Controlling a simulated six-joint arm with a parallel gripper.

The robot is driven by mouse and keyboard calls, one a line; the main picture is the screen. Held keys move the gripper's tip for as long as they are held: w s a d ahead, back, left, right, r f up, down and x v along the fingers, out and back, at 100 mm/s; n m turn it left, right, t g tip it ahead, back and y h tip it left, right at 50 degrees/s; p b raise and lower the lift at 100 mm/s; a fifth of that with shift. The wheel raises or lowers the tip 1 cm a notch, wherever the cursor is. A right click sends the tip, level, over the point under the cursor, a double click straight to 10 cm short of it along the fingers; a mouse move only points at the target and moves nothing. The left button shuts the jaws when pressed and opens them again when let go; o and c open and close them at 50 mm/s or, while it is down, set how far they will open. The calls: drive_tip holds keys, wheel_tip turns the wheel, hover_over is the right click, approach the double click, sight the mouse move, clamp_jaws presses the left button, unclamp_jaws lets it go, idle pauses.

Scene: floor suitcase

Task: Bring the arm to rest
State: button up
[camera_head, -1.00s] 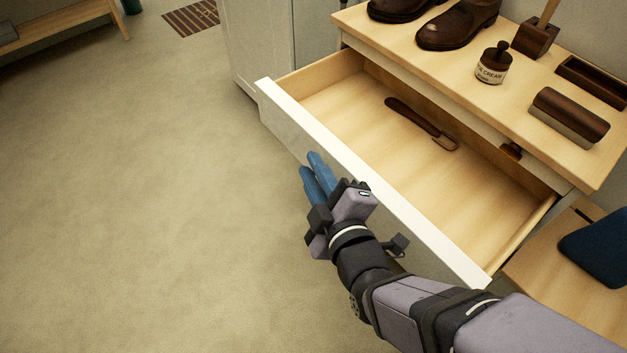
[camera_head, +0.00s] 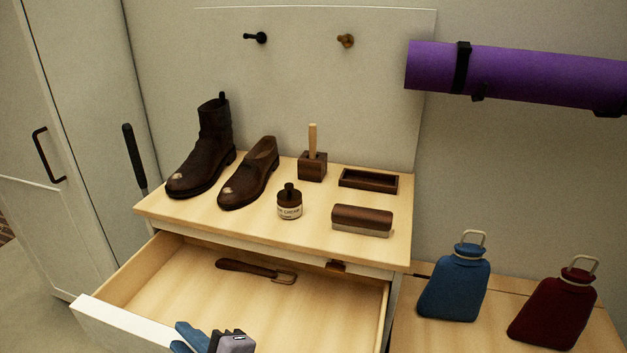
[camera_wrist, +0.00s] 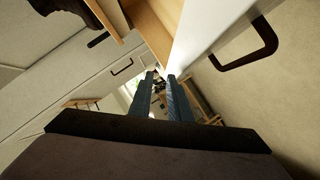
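My gripper (camera_head: 184,336) is at the lower edge of the head view, beside the white front (camera_head: 115,325) of the pulled-out drawer. Most of my arm is out of that view. In the wrist view, the two blue fingers (camera_wrist: 160,80) stand a little apart with nothing between them. The gripper is open and empty. The white drawer front (camera_wrist: 215,28) and its dark handle (camera_wrist: 262,50) are to the right of the fingers in that view. I cannot tell how close the fingers are to the front.
A brown tool (camera_head: 250,269) lies in the open drawer. The top above holds a boot (camera_head: 209,150), a shoe (camera_head: 250,175), a cream jar (camera_head: 289,205), a brush (camera_head: 362,218), a tray (camera_head: 368,180) and a block (camera_head: 312,168). Blue (camera_head: 455,285) and red (camera_head: 555,310) bottles stand right.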

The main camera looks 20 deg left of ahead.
drive_tip(key=w+d+m+t+h+p, duration=0.25)
drive_tip(key=w+d+m+h, duration=0.5)
drive_tip(key=w+d, duration=0.75)
drive_tip(key=w+d+m+g+h+p, duration=0.2)
drive_tip(key=d+m, duration=0.4)
drive_tip(key=d, duration=0.5)
drive_tip(key=w+d+m+g+h+p, duration=0.1)
drive_tip(key=w+d+m+h+p, duration=0.15)
drive_tip(key=d+m, duration=0.65)
drive_tip(key=s+d+f+g+h+b, duration=0.1)
drive_tip(key=s+d+f+g+b, duration=0.35)
drive_tip(key=d, duration=0.55)
drive_tip(key=s+d+f+g+b, duration=0.1)
drive_tip(key=s+f+b, duration=0.6)
drive_tip(key=s+f, duration=0.65)
wheel_tip(320, 180, up, 35)
drive_tip(key=w+p, duration=0.1)
drive_tip(key=p, duration=3.4)
drive_tip(key=shift+w+f+m, duration=0.15)
drive_tip(key=shift+m, duration=0.3)
